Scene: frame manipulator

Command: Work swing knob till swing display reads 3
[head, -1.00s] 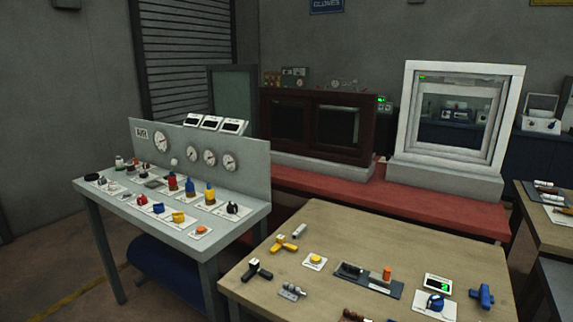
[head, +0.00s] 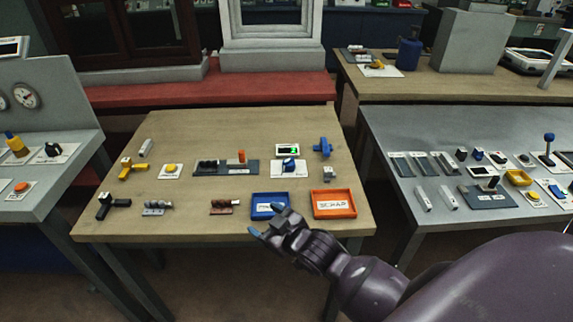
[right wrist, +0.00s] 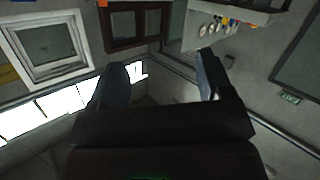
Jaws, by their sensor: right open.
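A blue knob (head: 289,165) sits on a white plate near the back right of the wooden table (head: 180,128). A small display (head: 288,150) stands just behind it and shows a green digit, too small to read surely. I cannot read which label, if any, names the knob. My right gripper (head: 266,220) is open and empty at the table's front edge, by the blue tray, well short of the knob. In the right wrist view its two fingers (right wrist: 160,82) are spread with nothing between them. My left gripper is not in view.
A blue tray (head: 254,213) and an orange tray (head: 314,213) stand along the front edge. A blue valve-like part (head: 322,148) is right of the knob, a dark plate with an orange peg (head: 241,157) left. A grey table (head: 385,138) stands to the right.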

